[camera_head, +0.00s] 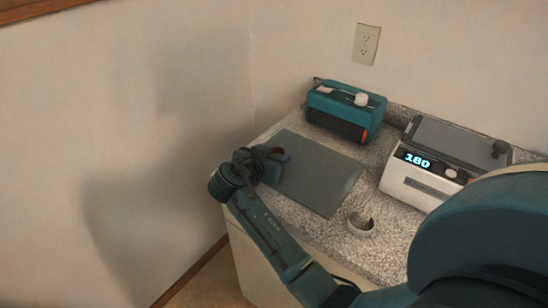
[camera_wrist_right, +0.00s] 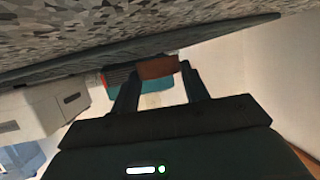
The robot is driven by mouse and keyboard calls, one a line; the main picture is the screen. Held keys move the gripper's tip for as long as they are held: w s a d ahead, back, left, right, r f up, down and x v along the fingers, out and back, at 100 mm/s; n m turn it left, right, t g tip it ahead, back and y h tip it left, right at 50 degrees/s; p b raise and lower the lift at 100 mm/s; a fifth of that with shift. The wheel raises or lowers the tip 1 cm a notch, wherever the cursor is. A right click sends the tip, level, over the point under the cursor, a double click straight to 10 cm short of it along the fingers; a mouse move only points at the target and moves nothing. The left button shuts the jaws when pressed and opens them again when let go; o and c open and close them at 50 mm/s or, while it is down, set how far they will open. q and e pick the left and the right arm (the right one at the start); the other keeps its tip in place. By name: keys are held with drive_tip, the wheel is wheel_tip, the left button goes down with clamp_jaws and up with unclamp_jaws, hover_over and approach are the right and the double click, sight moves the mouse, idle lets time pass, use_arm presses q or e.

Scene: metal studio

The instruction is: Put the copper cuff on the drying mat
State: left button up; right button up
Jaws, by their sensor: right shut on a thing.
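The drying mat (camera_head: 325,172) is a flat grey-green sheet on the speckled counter. My right gripper (camera_head: 277,156) is at the mat's left side in the head view. It is shut on the copper cuff (camera_wrist_right: 158,67), a brown band between the two fingertips in the right wrist view. In the head view only a small dark part of the cuff shows at the fingers. In the wrist view the dark mat edge (camera_wrist_right: 150,46) runs close by the cuff; I cannot tell whether they touch. My left gripper is not in view.
A silvery open cuff (camera_head: 360,223) lies on the counter near the mat's front right corner. A teal device (camera_head: 345,108) stands behind the mat. A white machine with a lit "180" display (camera_head: 418,160) stands to the right. Walls close in the left and back.

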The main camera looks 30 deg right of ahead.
drive_tip(key=shift+f, duration=0.35)
drive_tip(key=shift+f, duration=0.2)
drive_tip(key=o, duration=1)
drive_tip(key=shift+r, duration=0.1)
drive_tip(key=shift+r, duration=0.2)
